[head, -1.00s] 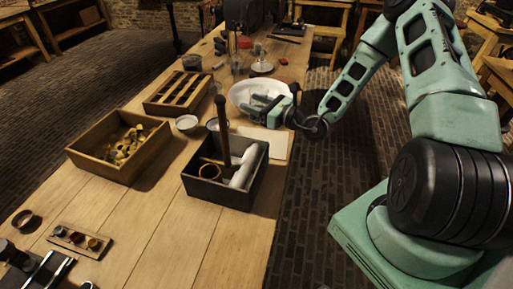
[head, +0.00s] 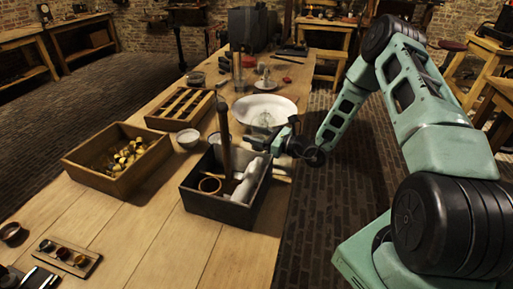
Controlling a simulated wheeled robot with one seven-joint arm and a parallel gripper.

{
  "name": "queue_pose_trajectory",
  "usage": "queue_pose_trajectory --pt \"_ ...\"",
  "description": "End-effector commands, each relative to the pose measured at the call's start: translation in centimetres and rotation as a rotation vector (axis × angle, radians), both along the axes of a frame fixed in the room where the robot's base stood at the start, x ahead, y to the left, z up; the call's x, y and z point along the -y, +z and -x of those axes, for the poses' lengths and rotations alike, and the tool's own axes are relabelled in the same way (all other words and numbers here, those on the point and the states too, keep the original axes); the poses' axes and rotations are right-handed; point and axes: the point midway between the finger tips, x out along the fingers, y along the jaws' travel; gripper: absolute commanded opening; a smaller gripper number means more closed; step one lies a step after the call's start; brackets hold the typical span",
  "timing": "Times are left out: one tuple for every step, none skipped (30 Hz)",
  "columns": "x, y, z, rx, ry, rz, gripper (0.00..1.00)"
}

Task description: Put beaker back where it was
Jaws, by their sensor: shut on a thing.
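My gripper (head: 259,134) is low over the right side of the table, between the white bowl and the dark box. It is shut on a clear glass beaker (head: 262,120), which is small and faint in the head view. The beaker shows against the near part of the white bowl (head: 279,107). The fingertips are partly hidden, and I cannot tell whether the beaker touches the table.
The dark box (head: 215,207) just in front holds a tall brown rod, a ring and white rolls. A wooden box (head: 80,172) with yellowish pieces and a slotted rack (head: 165,122) stand left. A small bowl (head: 188,138) stands near the dark box.

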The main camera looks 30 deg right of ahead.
Motion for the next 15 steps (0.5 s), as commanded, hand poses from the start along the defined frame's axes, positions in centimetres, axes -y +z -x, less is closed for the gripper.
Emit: queue_pose_trajectory --pt "0.0 -0.3 0.0 0.001 0.0 -0.001 0.22" --pt "0.0 -0.5 0.0 0.001 0.0 -0.001 0.22" --pt "0.0 -0.9 0.0 0.001 0.0 -0.001 0.22" --pt "0.0 -1.3 0.0 0.0 0.0 -0.001 0.22" --pt "0.0 -1.7 0.0 0.0 0.0 -0.001 0.22" --pt "0.0 -2.3 0.0 0.001 0.0 -0.001 0.22" --pt "0.0 -2.8 0.0 0.0 0.0 -0.001 0.22" --pt "0.0 -3.2 0.0 0.0 0.0 0.0 0.22" --pt "0.0 -3.7 0.0 0.001 0.0 0.001 0.22" --pt "0.0 -4.0 0.0 0.001 0.001 0.001 0.22" --pt "0.0 -4.2 0.0 0.001 0.001 0.0 0.22" --pt "0.0 -4.4 0.0 0.002 0.0 0.0 0.22" --pt "0.0 -4.5 0.0 0.003 0.0 0.001 0.22" --pt "0.0 -4.5 0.0 0.003 0.0 0.001 0.22" --pt "0.0 -4.5 0.0 0.003 0.0 0.001 0.22"
